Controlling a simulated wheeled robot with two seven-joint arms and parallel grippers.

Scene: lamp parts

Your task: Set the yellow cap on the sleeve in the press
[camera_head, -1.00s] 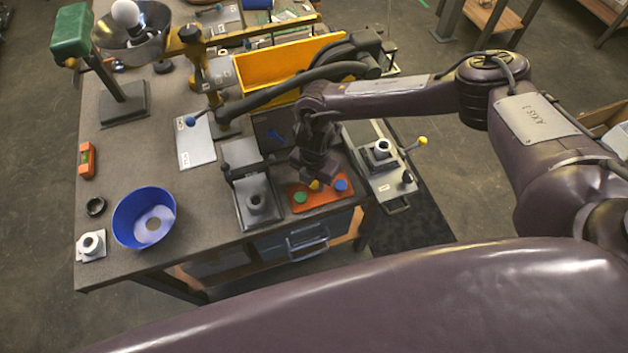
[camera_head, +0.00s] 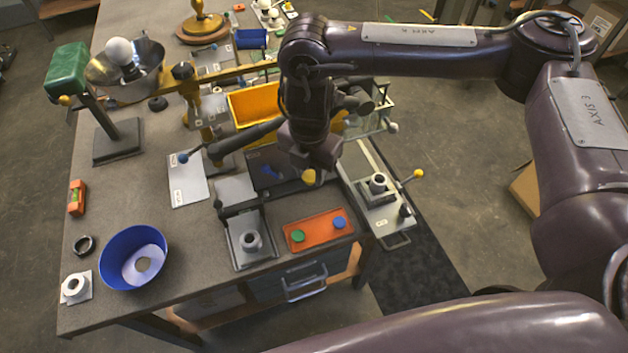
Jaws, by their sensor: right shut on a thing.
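My right gripper (camera_head: 310,165) is shut on the yellow cap (camera_head: 309,178) and holds it above the table, behind the orange tray (camera_head: 318,238). The cap shows just below the fingers. A light grey sleeve (camera_head: 251,240) stands upright in a dark square holder (camera_head: 240,256) left of the tray. A second sleeve-like part (camera_head: 378,183) stands in the grey fixture (camera_head: 384,217) at the right, which has a yellow-knobbed lever. I cannot tell for sure which of the two is the press. Both sleeves have bare tops. My left gripper is not in view.
The tray holds a green cap (camera_head: 297,236) and a blue cap (camera_head: 339,223). A blue bowl (camera_head: 118,249), a white flanged part (camera_head: 75,288) and a black ring (camera_head: 84,245) are at the left. A yellow bin (camera_head: 255,106) is behind my gripper. A blue-knobbed lever (camera_head: 183,158) reaches over the table.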

